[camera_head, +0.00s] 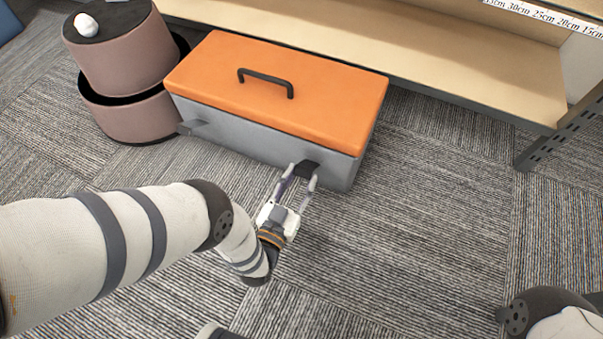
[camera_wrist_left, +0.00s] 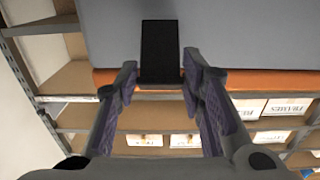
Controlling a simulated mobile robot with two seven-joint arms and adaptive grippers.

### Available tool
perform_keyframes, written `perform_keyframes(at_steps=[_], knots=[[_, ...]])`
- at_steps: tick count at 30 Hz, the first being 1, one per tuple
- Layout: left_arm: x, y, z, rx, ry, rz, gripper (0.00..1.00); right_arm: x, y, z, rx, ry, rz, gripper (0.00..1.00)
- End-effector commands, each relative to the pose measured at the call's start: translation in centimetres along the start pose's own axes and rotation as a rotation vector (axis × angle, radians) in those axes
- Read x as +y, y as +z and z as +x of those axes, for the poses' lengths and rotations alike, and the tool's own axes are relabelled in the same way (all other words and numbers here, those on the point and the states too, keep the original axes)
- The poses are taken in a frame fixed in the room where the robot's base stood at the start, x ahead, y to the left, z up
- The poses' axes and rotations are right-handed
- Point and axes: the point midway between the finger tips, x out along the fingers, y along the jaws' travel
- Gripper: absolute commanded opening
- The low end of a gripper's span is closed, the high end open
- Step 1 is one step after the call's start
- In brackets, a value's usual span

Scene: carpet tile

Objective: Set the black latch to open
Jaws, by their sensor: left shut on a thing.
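The black latch (camera_head: 307,167) is on the right part of the front of a grey box (camera_head: 240,138) with an orange lid (camera_head: 290,72). My left gripper (camera_head: 302,175) comes from the front and is shut on the black latch. In the left wrist view, the latch (camera_wrist_left: 160,45) shows as a dark strip against the grey box wall, with a finger on each side of its end, near the lid's orange edge (camera_wrist_left: 245,80). The fingers partly cover the latch in the head view. My right gripper is not in view.
A black handle (camera_head: 266,80) stands on the lid. A round brown container (camera_head: 120,50) with a white lump on it stands at left. A wooden shelf (camera_head: 440,60) runs behind. Carpet to the right is clear.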

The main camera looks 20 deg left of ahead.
Motion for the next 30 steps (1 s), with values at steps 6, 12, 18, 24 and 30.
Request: perform_keyframes(at_steps=[6, 12, 18, 24, 30], knots=[[-0.1, 0.87, -0.28, -0.014, -0.002, 0.002, 0.0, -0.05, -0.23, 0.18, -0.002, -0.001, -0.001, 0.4], [-0.1, 0.81, -0.22, -0.012, -0.001, 0.002, 0.0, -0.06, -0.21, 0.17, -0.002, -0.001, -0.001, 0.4], [-0.08, 0.76, -0.17, -0.01, -0.001, 0.002, 0.47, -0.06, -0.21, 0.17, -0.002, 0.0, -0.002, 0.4], [-0.05, 0.62, -0.1, -0.006, -0.001, 0.002, 0.57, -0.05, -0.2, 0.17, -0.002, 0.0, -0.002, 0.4], [-0.02, 0.6, -0.59, -0.005, 0.0, 0.001, 0.57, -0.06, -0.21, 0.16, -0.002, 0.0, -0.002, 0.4]])
